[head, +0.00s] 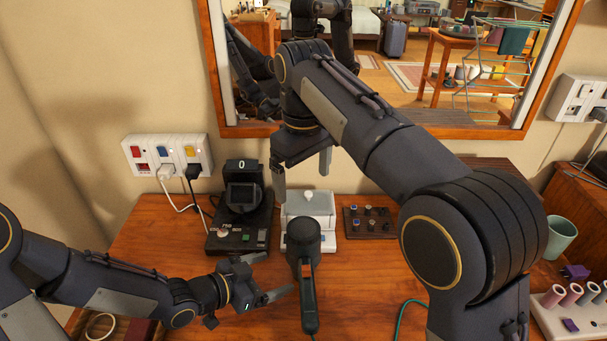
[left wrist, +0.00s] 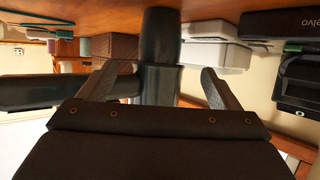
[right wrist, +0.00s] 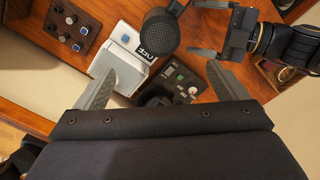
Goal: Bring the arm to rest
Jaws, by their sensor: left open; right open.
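My left gripper (head: 278,275) is open, low over the table, its fingers pointing right toward a dark handheld device with a round head (head: 303,240). In the left wrist view the dark device (left wrist: 160,40) shows between and beyond my spread fingers; I cannot tell whether they touch it. My right gripper (head: 303,178) is open and empty, fingers down, above the back of the table near a white box (head: 325,205). In the right wrist view its fingers are apart with nothing between them, over the white box (right wrist: 125,45) and the device's round head (right wrist: 158,32).
On the wooden table (head: 365,285) stand a black unit with a display (head: 240,198), a dark button panel (head: 370,222), a green cup (head: 561,238) and a spool rack (head: 570,310). A wall outlet (head: 167,155) with cords is at left; a mirror (head: 400,80) hangs behind my right arm.

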